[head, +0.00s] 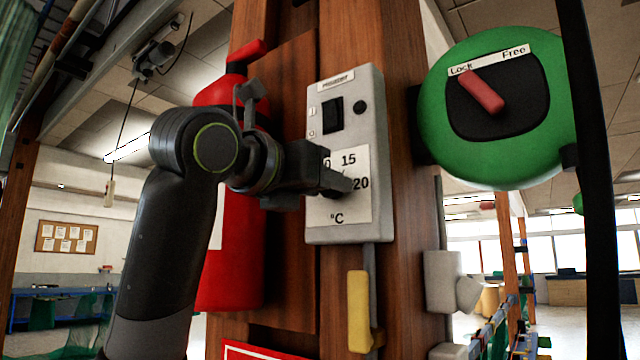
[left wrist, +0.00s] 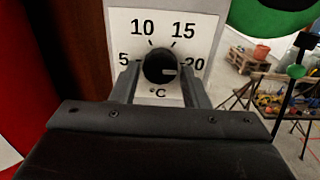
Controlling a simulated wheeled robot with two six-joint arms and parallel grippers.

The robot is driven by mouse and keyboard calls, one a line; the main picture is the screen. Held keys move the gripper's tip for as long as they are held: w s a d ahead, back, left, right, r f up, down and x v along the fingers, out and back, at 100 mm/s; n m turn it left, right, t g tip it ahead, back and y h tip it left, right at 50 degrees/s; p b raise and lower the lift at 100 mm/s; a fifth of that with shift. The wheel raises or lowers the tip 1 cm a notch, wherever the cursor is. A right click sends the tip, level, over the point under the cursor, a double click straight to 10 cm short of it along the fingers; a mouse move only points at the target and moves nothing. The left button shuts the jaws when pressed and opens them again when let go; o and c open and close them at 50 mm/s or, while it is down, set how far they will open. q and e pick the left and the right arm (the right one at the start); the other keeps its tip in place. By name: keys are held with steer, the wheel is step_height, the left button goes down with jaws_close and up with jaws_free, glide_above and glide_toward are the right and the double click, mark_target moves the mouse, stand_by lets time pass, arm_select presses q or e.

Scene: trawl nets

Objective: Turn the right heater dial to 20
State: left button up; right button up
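The heater control box (head: 372,150) is a pale grey panel on a wooden post, with a white scale plate marked in °C. Its round black dial (left wrist: 160,66) sits in the middle of the scale in the left wrist view, and its white mark points right, close to the 20. In the head view the dial is mostly hidden by my left gripper (head: 345,186). My left gripper's fingers (left wrist: 160,80) lie on both sides of the dial and appear closed against it. My right gripper is in neither view.
A red fire extinguisher (head: 232,215) hangs left of the box, close behind my left arm. A green round unit (head: 440,120) with a red Lock/Free lever (head: 482,92) is at the right. A yellow handle (head: 358,310) and a grey pipe fitting (head: 442,280) are below.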

arm_select(q)
steer(key=shift+o, duration=1.2)
steer(key=b+v, duration=0.7)
steer(key=v, duration=1)
steer(key=shift+a, duration=0.15)
